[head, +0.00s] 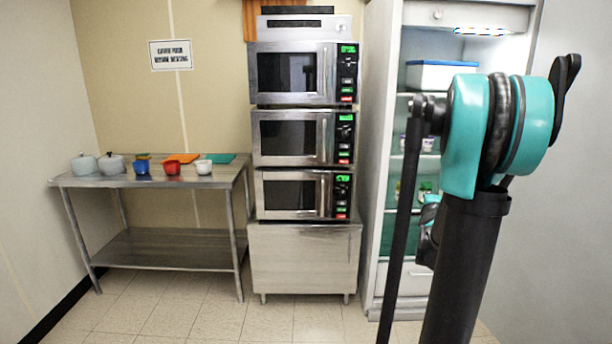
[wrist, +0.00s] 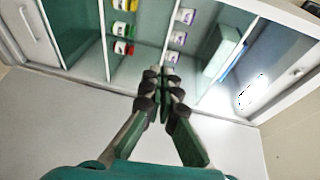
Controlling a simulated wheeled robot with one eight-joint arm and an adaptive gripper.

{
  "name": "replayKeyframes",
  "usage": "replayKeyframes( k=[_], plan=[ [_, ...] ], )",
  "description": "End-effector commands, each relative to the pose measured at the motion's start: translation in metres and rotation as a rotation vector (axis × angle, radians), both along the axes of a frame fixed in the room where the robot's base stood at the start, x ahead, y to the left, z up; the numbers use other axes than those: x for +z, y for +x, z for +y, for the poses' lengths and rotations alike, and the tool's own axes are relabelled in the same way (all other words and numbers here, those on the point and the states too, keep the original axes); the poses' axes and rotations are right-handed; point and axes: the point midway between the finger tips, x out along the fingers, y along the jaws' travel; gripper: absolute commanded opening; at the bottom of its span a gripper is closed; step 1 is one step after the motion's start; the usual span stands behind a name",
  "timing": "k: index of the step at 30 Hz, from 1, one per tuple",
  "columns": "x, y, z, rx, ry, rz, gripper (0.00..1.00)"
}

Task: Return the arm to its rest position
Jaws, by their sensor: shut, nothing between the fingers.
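My arm, teal and black, rises on the right side of the head view. My gripper (wrist: 166,80) shows in the wrist view, its two fingers together at the tips with nothing between them. In the head view the fingertips are hidden behind my arm, or too small to make out. In the wrist view my gripper points toward the open shelving of a fridge-like cabinet (wrist: 75,88), seen tilted, and appears apart from it. The same cabinet (head: 381,150) stands behind my arm in the head view.
A steel table (head: 150,180) with several pots and cups stands at left. Three stacked microwaves (head: 285,137) sit on a steel base cabinet (head: 300,256) in the middle. A blue-white box (head: 440,76) is on an upper cabinet shelf. The tiled floor (head: 185,318) in front is clear.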

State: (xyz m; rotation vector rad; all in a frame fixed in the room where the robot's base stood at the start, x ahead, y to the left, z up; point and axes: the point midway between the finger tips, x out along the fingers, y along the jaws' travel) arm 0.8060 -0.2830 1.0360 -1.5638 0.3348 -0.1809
Motion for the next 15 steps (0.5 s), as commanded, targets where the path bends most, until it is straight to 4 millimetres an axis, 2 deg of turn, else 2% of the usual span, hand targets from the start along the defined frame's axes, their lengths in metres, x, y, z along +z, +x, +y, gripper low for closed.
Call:
replayKeyframes(
  k=[1,3,5,6,10,12,15],
  plan=[
    [-0.009,-0.007,0.036,0.086,-0.071,0.079,0.0],
    [-0.026,-0.02,0.08,0.204,-0.181,0.195,0.0],
    [-0.042,-0.036,0.115,0.306,-0.279,0.291,0.0],
    [-0.054,-0.049,0.136,0.375,-0.346,0.356,0.0],
    [-0.096,-0.104,0.194,0.599,-0.564,0.555,0.0],
    [-0.119,-0.14,0.217,0.721,-0.683,0.661,0.0],
    [-0.151,-0.195,0.238,0.889,-0.846,0.804,0.0]
  ],
)
